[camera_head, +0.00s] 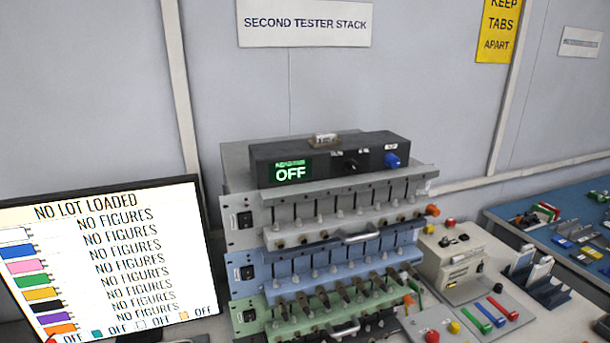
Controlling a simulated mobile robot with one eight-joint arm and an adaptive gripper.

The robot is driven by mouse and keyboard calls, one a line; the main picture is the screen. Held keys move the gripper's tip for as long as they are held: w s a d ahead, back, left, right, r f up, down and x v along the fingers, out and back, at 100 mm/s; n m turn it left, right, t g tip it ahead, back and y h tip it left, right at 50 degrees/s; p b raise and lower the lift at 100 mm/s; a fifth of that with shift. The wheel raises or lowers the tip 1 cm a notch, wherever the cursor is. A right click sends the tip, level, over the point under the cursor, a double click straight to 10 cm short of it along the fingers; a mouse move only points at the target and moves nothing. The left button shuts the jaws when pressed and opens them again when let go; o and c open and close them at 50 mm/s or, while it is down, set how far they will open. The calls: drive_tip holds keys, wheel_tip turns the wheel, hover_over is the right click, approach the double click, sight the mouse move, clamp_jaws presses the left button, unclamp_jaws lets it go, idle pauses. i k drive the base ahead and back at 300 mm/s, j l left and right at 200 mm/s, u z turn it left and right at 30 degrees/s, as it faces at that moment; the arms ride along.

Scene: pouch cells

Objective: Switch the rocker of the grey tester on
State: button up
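The grey tester (285,210) is the top unit of a stack of three, in the middle of the head view. Its black rocker (245,220) is on the left end of its front panel. The rocker is too small for me to tell which side is pressed in. A row of clips and a silver handle (355,237) run along the tester's front. My gripper is not in view.
Below are a blue tester (262,258) and a green tester (262,302), each with a similar black rocker. A black box (330,158) reading OFF sits on top. A monitor (105,260) stands left, a cream device (450,262) right. Space before the grey rocker looks clear.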

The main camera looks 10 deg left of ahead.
sight(245, 219)
drive_tip(key=k+j, duration=0.2)
drive_tip(key=j, duration=0.2)
drive_tip(key=k+j, duration=0.2)
drive_tip(key=j, duration=0.15)
drive_tip(key=k+j+u, duration=0.1)
drive_tip(key=k+j, duration=0.15)
drive_tip(key=j, duration=0.15)
drive_tip(key=k+j, duration=0.15)
drive_tip(key=j, duration=0.25)
